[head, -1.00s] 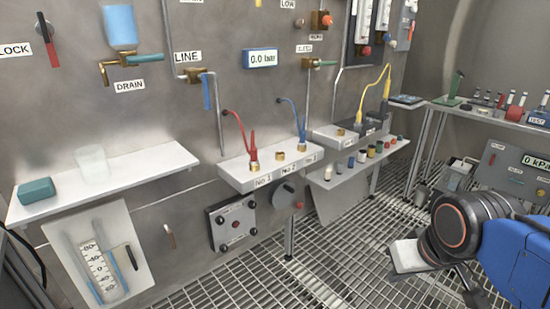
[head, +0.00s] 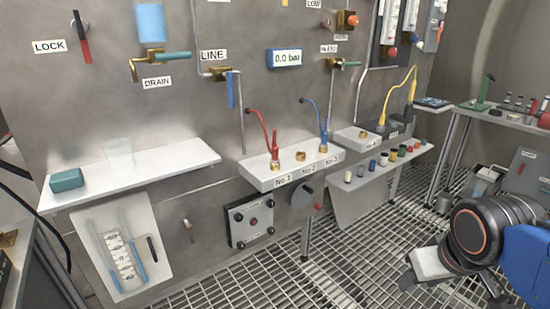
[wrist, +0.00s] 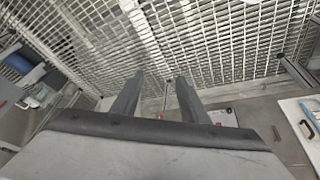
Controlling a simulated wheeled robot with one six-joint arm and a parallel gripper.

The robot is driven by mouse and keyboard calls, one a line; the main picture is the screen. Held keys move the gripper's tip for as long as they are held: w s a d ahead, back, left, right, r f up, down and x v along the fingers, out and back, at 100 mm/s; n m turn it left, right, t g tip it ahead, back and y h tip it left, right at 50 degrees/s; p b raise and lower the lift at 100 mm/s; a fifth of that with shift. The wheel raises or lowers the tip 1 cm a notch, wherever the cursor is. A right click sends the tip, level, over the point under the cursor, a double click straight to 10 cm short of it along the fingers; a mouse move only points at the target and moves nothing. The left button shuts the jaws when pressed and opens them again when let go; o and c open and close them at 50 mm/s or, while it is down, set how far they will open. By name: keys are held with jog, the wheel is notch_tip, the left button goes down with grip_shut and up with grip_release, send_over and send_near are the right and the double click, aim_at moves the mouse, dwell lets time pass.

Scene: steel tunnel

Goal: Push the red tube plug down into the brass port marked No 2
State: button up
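The red tube plug (head: 274,154) stands upright at the brass port marked No 1, on the left of the white block (head: 262,178). A red tube runs from it up to the wall. The brass port marked No 2 (head: 300,157) is bare, in the middle of the block. A blue tube plug (head: 323,138) stands at the No 3 port on the right. My gripper (head: 406,282) is low at the right, well away from the block and over the grating. In the wrist view my gripper (wrist: 158,92) has its two dark fingers apart, with nothing between them.
A white shelf (head: 135,176) with a teal block (head: 67,180) is left of the ports. Grating floor (head: 330,262) lies open before the wall.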

jog(key=w+d+n+h, duration=0.2)
jog(key=w+n+h, duration=0.4)
jog(key=w+n, duration=0.4)
jog(key=n+t+y, duration=0.4)
jog(key=n+t, duration=0.9)
jog(key=n, duration=1)
send_near(274, 158)
jog(key=w, duration=0.6)
jog(key=w+d, duration=0.1)
jog(key=w, duration=0.1)
jog(key=shift+w+d+f, duration=0.15)
jog(key=shift+w+f, duration=0.05)
jog(key=shift+w, duration=0.2)
jog(key=shift+w+d+r, duration=0.1)
jog(key=shift+w+d, duration=0.05)
jog(key=shift+w, duration=0.85)
jog(key=shift+w+d+r, duration=0.1)
jog(key=shift+w+d, duration=0.05)
jog(key=shift+w, duration=0.9)
jog(key=shift+w+d, duration=0.2)
jog(key=shift+w, duration=0.8)
grip_shut()
